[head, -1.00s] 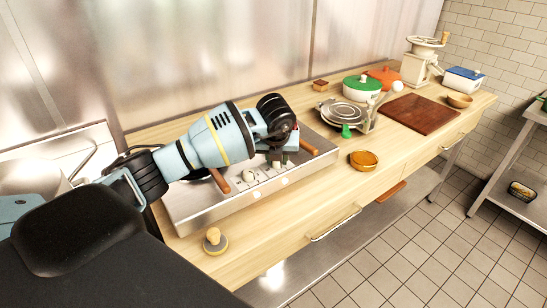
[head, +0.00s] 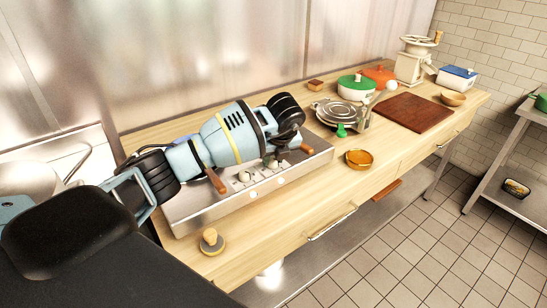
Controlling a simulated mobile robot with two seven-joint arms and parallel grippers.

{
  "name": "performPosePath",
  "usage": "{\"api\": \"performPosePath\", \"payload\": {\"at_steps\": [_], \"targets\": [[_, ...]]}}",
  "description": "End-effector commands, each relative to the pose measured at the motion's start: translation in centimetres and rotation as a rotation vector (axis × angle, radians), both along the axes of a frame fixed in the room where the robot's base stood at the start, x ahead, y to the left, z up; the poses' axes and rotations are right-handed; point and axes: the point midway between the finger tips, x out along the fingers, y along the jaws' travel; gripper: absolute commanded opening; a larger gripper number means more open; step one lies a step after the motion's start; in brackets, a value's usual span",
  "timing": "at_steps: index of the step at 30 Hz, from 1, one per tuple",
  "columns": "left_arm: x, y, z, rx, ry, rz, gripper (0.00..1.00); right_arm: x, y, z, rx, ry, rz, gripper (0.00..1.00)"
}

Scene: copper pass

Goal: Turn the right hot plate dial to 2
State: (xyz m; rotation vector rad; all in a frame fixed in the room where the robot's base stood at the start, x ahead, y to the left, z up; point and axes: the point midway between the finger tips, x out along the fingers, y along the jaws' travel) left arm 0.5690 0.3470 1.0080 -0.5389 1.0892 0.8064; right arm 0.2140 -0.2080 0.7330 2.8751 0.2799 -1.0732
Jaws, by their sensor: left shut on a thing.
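The steel hot plate unit (head: 203,217) sits at the left end of the wooden counter. My right gripper is out of view.
Wooden handles (head: 216,181) stick out towards the front on both sides of the gripper. A wooden-knobbed press (head: 211,241) stands in front of the unit.

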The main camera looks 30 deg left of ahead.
Motion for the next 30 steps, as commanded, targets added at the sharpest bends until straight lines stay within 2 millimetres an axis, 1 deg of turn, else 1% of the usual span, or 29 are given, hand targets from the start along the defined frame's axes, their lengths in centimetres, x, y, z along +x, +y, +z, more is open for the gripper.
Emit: {"api": "performPosePath", "payload": {"at_steps": [6, 7, 11, 19, 22, 26, 30], "targets": [[-0.1, 0.0, -0.2, -0.001, 0.006, -0.002, 0.07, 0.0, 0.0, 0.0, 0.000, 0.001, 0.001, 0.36], [-0.1, 0.0, -0.2, -0.001, 0.006, -0.002, 0.34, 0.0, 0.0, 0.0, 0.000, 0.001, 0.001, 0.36], [-0.1, 0.0, -0.2, -0.001, 0.004, -0.002, 0.51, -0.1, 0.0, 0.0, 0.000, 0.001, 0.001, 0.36], [0.0, 0.0, 0.0, 0.000, 0.001, -0.002, 0.52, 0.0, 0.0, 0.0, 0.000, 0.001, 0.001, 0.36], [-0.1, -0.2, 0.4, -0.001, 0.000, -0.002, 0.52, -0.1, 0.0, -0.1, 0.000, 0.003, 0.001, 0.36], [-0.4, -0.7, 1.9, -0.001, -0.002, -0.003, 0.52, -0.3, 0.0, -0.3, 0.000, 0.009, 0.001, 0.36], [-1.0, -1.4, 4.1, -0.001, -0.001, -0.004, 0.52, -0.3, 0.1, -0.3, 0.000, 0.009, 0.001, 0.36]]}}
